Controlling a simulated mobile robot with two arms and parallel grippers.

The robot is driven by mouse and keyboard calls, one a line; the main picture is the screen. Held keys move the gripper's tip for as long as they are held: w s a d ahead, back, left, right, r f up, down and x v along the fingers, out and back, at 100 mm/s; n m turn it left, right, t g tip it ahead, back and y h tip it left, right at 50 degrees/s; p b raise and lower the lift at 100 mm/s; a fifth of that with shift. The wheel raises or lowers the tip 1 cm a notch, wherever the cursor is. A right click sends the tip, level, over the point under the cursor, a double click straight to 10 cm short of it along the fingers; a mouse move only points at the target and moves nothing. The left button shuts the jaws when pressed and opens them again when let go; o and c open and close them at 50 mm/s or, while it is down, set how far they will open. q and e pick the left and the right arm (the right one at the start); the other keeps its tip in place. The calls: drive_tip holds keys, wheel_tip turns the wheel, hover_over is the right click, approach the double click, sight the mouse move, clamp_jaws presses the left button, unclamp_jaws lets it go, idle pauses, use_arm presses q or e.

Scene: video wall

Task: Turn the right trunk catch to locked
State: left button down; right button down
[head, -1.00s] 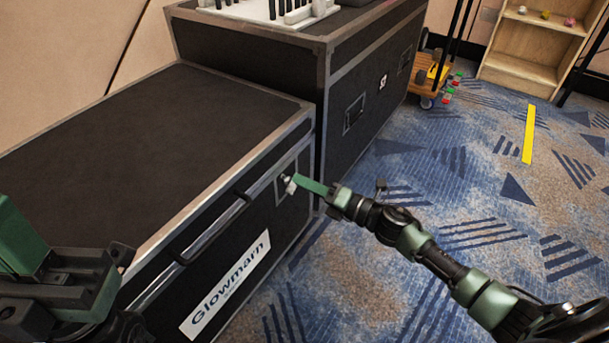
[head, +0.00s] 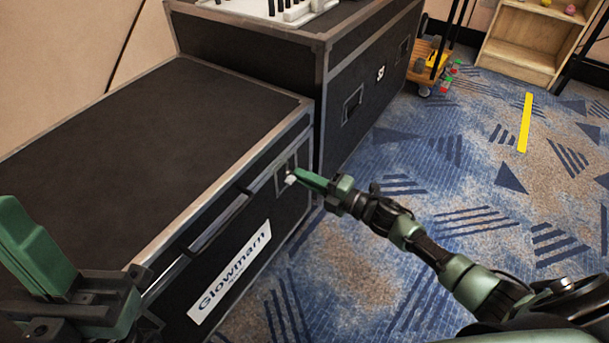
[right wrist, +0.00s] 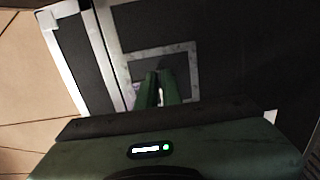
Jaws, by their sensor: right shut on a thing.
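The black trunk (head: 140,128) with metal edging stands at the left in the head view. Its right catch (head: 290,178) is a small pale metal piece in a framed recess on the front face, near the right end. My right gripper (head: 298,176) is at this catch and shut on it. In the right wrist view the two green fingers (right wrist: 157,88) reach into the square metal frame (right wrist: 163,70); they hide most of the catch, so its angle is unclear. My left gripper (head: 60,260) is in the lower left corner, in front of the trunk, with its finger gap not clearly shown.
A handle (head: 222,218) and a Glowmarn label (head: 229,272) are on the trunk's front. A taller black case (head: 345,75) stands directly beyond its right end. A wooden cart (head: 430,68) and shelf (head: 520,45) are farther back. The patterned carpet at the right is open.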

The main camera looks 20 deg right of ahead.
drive_tip(key=shift+d, duration=0.1)
drive_tip(key=c, duration=1.6)
unclamp_jaws()
drive_tip(key=p+v, duration=0.2)
drive_tip(key=v, duration=0.5)
drive_tip(key=shift+s+d, duration=0.25)
drive_tip(key=shift+s, duration=0.05)
